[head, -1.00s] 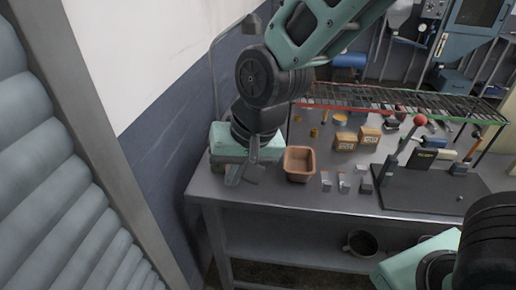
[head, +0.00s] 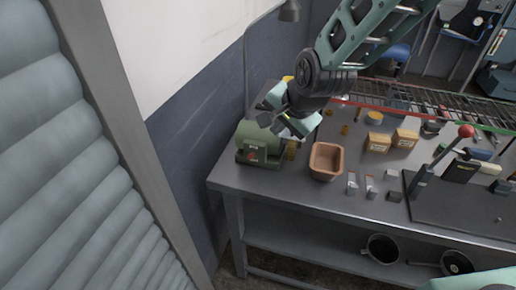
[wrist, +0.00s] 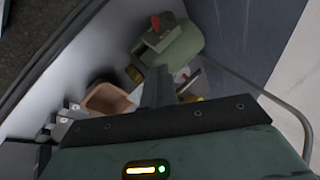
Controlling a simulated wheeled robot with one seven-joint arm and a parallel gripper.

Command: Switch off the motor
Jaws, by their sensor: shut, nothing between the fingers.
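The motor (head: 262,139) is a green, rounded machine on a block base at the left end of the workbench. A small red part, seemingly its switch (head: 252,157), shows low on its front. In the wrist view the motor (wrist: 184,48) lies ahead of the fingers, with the red switch (wrist: 155,22) near the top. My gripper (head: 268,116) is just above and right of the motor in the head view. Its fingers (wrist: 157,72) are shut and empty. They overlap the motor's edge in the wrist view; I cannot tell whether they touch.
A brown bin (head: 326,161) stands right of the motor. Small cardboard boxes (head: 379,142) and several small parts lie farther right. A lever press with a red knob (head: 466,131) is at the right. The workbench front edge (head: 300,201) is clear.

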